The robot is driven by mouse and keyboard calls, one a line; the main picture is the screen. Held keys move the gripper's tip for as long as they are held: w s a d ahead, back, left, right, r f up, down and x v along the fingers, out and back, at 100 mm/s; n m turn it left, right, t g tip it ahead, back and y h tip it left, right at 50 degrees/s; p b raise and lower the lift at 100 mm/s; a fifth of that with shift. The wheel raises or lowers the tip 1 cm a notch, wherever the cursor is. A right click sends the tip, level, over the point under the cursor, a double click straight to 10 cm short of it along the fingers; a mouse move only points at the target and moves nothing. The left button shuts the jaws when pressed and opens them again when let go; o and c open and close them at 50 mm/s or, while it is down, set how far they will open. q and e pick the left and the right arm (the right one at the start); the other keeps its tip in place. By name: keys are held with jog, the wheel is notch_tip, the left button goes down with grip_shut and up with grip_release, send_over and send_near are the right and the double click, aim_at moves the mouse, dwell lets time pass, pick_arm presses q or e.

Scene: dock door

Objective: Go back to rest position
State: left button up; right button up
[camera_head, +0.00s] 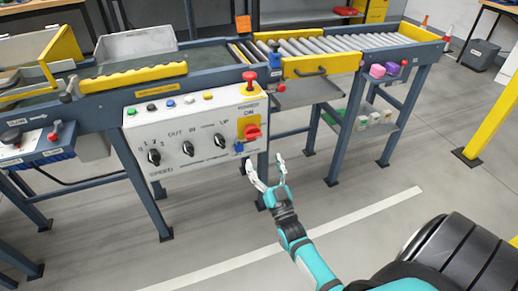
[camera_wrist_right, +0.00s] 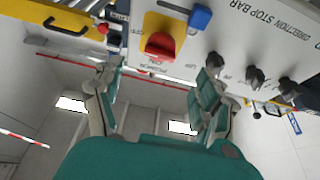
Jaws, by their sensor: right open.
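My right gripper (camera_head: 266,176) is open and empty in the head view, just below the lower right corner of the white control panel (camera_head: 190,172). In the right wrist view its two fingers (camera_wrist_right: 158,100) are spread apart with nothing between them. The panel's red rotary switch on a yellow plate (camera_head: 252,132) is just above the gripper, and it also shows in the right wrist view (camera_wrist_right: 160,44). A blue part (camera_head: 239,147) sits beside the switch. The fingers look apart from the switch. My left gripper is not in view.
A roller conveyor (camera_head: 318,46) runs behind the panel, with a yellow gate (camera_head: 320,65) and a red mushroom button (camera_head: 249,77). Dark blue legs (camera_head: 345,130) stand below. A yellow post (camera_head: 494,95) is at the right. Floor with a white line (camera_head: 350,217) is open in front.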

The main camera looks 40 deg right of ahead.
jog(key=shift+v, duration=1.15)
